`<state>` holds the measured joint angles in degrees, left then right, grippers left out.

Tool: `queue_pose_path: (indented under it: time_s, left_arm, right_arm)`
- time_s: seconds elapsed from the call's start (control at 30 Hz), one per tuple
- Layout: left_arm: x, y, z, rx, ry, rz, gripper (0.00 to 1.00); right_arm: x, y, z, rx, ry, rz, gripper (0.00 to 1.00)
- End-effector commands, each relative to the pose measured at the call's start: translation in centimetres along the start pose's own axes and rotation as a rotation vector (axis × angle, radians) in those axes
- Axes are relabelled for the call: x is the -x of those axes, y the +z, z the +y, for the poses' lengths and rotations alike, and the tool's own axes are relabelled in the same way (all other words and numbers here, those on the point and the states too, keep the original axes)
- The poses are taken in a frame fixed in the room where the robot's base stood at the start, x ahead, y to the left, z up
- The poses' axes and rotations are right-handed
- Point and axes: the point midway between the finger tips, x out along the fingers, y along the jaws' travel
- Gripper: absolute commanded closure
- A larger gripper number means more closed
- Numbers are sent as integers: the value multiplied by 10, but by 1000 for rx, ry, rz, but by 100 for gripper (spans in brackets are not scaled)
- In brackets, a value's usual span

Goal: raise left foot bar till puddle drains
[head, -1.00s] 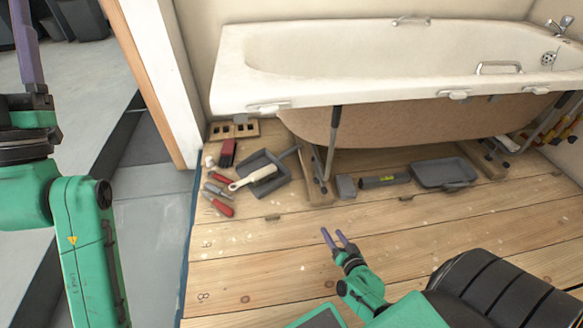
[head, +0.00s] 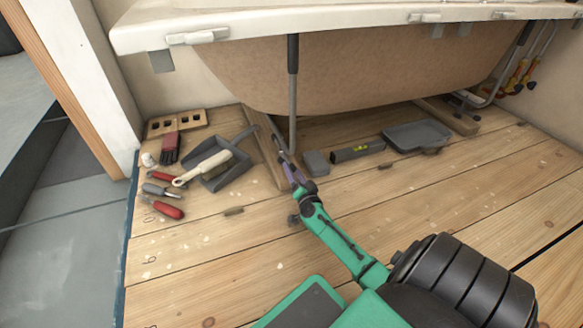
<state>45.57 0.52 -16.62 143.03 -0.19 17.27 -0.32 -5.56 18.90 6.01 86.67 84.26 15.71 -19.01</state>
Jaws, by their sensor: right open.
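The left foot bar (head: 293,100) is a grey rod with a black upper grip. It stands nearly upright in front of the brown underside of the bathtub (head: 340,70), near its left end. Its lower end comes down at a wooden plank by my right gripper (head: 284,158). My right gripper has purple fingers and is open, low by the foot of the bar. I cannot tell whether the fingers touch the bar or stand around it. The bar's foot is partly hidden by the gripper. The inside of the tub and any puddle are out of view. My left gripper is not in view.
Left of the bar lie a grey dustpan (head: 222,170), a cream-handled brush (head: 203,167) and red-handled tools (head: 167,210). To the right are a grey block (head: 315,163), a dark level (head: 358,150) and a grey tray (head: 417,136). The front floorboards (head: 220,265) are mostly clear.

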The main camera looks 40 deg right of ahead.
Motion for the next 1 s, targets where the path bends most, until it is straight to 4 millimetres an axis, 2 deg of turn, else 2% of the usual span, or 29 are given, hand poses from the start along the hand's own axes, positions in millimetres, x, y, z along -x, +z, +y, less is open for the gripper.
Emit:
queue_pose_path:
  time_s: [0.03, 0.13, 0.4, 0.43, 0.57, 0.6, 1.0]
  left_arm:
    - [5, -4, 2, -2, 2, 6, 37]
    - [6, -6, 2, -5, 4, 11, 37]
    - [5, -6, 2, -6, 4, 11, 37]
    - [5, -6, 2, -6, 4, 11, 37]
    - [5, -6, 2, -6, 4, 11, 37]
    - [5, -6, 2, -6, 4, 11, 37]
    - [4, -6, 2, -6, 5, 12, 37]
  right_arm:
    - [-9, 2, 2, 0, 0, 2, 37]
    - [-20, 1, 2, 1, 0, 1, 37]
    - [-23, 0, 1, 2, 2, -1, 37]
    - [-23, 0, 1, 2, 2, -1, 44]
    - [-22, 0, 1, 2, 2, -1, 94]
    - [-22, 0, 1, 2, 2, -1, 100]
    - [-22, 0, 1, 1, 2, -2, 100]
